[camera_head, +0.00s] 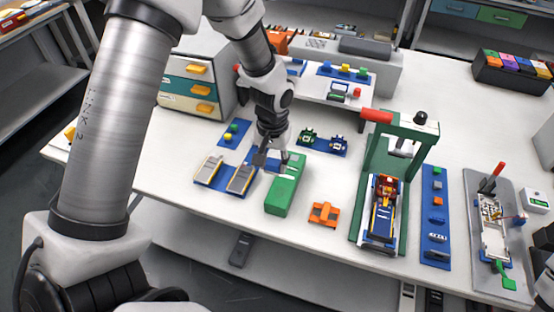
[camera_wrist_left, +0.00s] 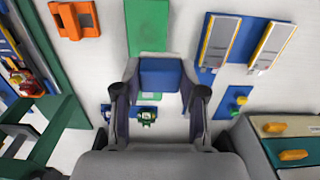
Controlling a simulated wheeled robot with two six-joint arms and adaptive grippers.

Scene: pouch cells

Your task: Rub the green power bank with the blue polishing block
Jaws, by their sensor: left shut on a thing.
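The green power bank (camera_head: 283,196) lies on the white table in the middle of the head view. It also shows in the left wrist view (camera_wrist_left: 146,30), running up to the top edge. My left gripper (camera_head: 272,161) is over the far end of the power bank. It is shut on the blue polishing block (camera_wrist_left: 160,74), which sits between its two fingers in the left wrist view. The block covers part of the power bank there. I cannot tell whether the block touches it. My right gripper is in neither view.
A blue tray with grey pouch cells (camera_head: 240,180) lies just left of the power bank. An orange holder (camera_head: 324,213) lies to its right, before a green press (camera_head: 364,190). A drawer unit (camera_head: 192,90) stands at the back left. The table's front edge is close.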

